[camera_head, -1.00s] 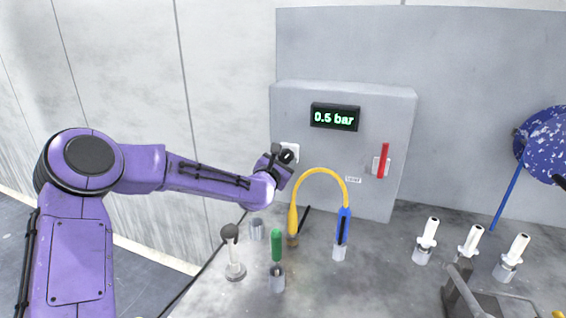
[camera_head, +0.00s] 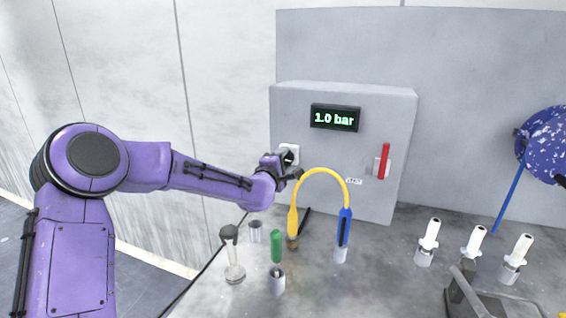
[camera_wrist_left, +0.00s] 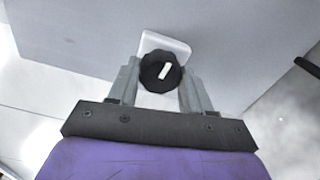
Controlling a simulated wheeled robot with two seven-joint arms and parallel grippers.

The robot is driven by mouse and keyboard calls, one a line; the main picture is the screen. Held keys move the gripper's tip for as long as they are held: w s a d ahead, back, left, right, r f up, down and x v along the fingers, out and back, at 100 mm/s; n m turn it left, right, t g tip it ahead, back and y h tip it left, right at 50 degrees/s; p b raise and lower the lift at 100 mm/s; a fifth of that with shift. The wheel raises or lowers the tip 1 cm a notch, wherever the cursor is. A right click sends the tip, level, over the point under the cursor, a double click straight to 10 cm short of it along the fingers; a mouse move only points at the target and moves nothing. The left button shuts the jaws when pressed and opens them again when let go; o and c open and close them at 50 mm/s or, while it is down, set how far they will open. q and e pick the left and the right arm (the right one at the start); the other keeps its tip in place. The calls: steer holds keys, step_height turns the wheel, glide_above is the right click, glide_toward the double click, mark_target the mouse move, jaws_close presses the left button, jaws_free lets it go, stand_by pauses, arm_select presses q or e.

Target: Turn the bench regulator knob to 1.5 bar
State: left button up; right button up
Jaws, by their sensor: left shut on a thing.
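The regulator box (camera_head: 340,170) is a grey cabinet at the back of the bench. Its display (camera_head: 335,118) reads 1.0 bar in green. The black regulator knob (camera_wrist_left: 161,71) with a white pointer mark sits on a white plate (camera_wrist_left: 178,46); in the left wrist view the mark is tilted a little right of upright. My left gripper (camera_wrist_left: 161,78) is shut on the knob, one finger on each side. In the head view my left gripper (camera_head: 289,165) hides part of the knob and plate. My right gripper is not in view.
A red lever (camera_head: 384,161) is on the box's right side. A yellow-and-blue hose (camera_head: 320,171) arches just right of my gripper. A green-handled tool (camera_head: 276,246), a grey-headed tool (camera_head: 231,255) and several white-topped holders (camera_head: 429,236) stand on the bench.

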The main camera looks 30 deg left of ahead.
arm_select(q)
steer(key=m, duration=0.3)
steer(key=shift+f+m, duration=0.1)
steer(key=shift+m, duration=2.2)
steer(key=shift+f, duration=0.1)
steer(key=o, duration=1)
steer(key=shift+o, duration=0.2)
